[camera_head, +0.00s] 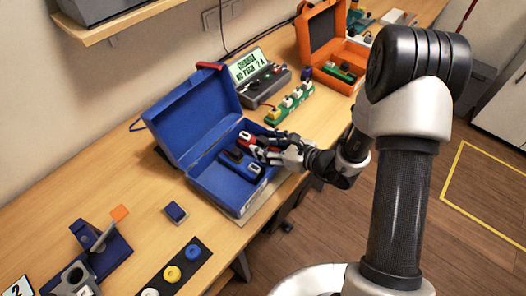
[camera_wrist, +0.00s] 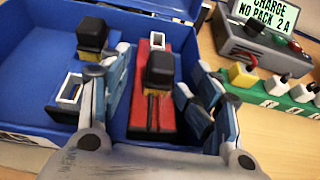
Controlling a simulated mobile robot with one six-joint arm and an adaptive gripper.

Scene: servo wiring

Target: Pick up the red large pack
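The red large pack (camera_wrist: 140,112) lies inside the blue case (camera_head: 183,158), with a black block on top and a white-rimmed socket at its far end. In the head view, part of the red pack (camera_head: 246,138) shows beside my gripper (camera_head: 266,150). In the wrist view, my gripper (camera_wrist: 162,85) is open, with one finger on each side of the red pack. Gaps show beside the pack, wider on the right; contact is not clear.
The case's lid (camera_head: 195,115) stands open. A grey charger (camera_head: 265,85) with a green display reading "CHARGE NO PACK 2A" and a green strip (camera_head: 289,104) stand beyond it. An orange case (camera_head: 325,45) is farther back. A small blue block (camera_head: 176,212) lies on the table.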

